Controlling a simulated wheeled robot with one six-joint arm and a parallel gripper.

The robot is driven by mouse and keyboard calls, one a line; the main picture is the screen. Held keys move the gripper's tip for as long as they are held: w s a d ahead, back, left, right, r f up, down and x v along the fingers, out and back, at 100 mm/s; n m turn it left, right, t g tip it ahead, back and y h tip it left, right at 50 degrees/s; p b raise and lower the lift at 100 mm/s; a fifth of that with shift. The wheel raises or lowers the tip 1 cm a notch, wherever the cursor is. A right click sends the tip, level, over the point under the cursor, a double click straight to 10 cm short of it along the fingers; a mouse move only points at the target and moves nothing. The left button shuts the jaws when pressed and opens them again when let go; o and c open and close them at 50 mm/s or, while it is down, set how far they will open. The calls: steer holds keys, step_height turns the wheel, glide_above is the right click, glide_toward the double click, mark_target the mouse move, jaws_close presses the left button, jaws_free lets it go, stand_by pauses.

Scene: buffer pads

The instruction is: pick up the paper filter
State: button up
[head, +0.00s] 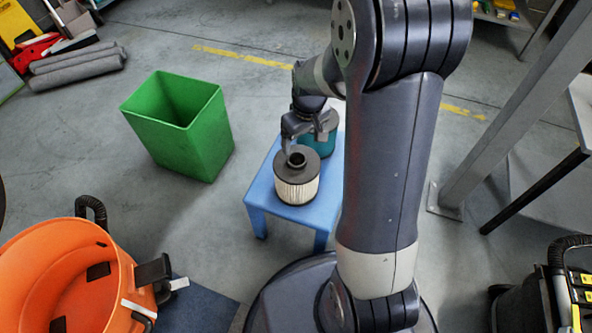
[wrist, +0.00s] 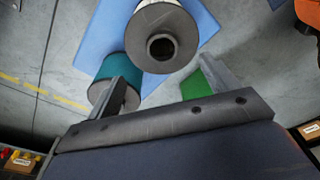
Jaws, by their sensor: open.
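The paper filter (head: 296,189) is a short cylinder with pale pleated sides and a dark top with a raised ring and central hole. It stands upright on a small blue stool (head: 258,205). In the wrist view the filter (wrist: 160,22) is at the top centre, its dark holed end facing the camera. My gripper (head: 306,138) is close to the filter, on its far side in the head view. In the wrist view my gripper's two fingers (wrist: 163,72) are spread with nothing held between them, and the filter lies beyond the tips. Whether a finger touches it is unclear.
A teal cylinder (head: 322,147) stands on the stool just behind the filter, partly hidden by my gripper; it also shows in the wrist view (wrist: 113,72). A green bin (head: 190,130) stands left of the stool. An orange tub (head: 60,275) is at lower left, a metal post (head: 515,120) right.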

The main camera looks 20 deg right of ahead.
mark_target(297, 156)
steer(key=f+b, duration=0.1)
steer(key=f, duration=0.2)
steer(key=w+f+b, duration=0.1)
steer(key=f, duration=0.2)
steer(key=w+a+f+b, duration=0.1)
steer(key=f+b, duration=0.1)
steer(key=f, duration=0.2)
steer(key=c, duration=1.6)
